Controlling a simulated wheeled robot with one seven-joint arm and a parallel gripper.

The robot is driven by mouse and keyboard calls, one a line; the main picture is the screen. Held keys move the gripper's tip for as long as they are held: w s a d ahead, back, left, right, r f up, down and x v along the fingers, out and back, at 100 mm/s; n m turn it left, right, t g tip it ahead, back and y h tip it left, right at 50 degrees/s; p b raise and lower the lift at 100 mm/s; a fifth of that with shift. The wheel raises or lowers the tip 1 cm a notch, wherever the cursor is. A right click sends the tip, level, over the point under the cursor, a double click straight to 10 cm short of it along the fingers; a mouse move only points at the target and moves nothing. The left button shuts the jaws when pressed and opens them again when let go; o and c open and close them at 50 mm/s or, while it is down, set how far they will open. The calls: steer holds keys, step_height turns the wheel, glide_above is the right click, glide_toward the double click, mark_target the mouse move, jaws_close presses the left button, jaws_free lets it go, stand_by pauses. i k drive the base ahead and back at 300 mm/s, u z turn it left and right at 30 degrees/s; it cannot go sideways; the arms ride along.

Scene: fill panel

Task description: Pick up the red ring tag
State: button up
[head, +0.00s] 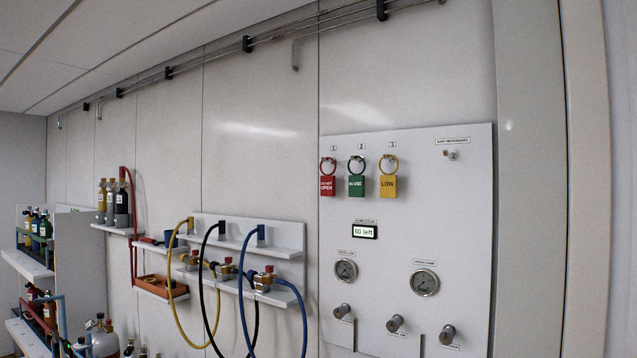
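The red ring tag (327,185) hangs by its ring at the upper left of the white wall panel, under the label 1. It has white lettering whose last word reads OPEN. To its right hang a green tag (356,185) under label 2 and a yellow tag (388,186) under label 3, each from its own ring. The red tag is close beside the green one, with a small gap. My gripper is not in the head view.
The panel (460,230) carries a display reading "60 left" (364,231), gauges (424,282) and knobs (448,334) below the tags. Left of it, yellow, black and blue hoses (243,290) loop from a wall shelf (285,240). Gas bottles stand farther left.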

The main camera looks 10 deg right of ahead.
mark_target(328, 182)
steer(key=u, duration=0.5)
steer(key=k, duration=0.6)
steer(key=u, duration=0.8)
steer(key=i, duration=0.7)
steer(key=z, duration=0.45)
steer(key=i, duration=0.95)
steer(key=z, duration=0.8)
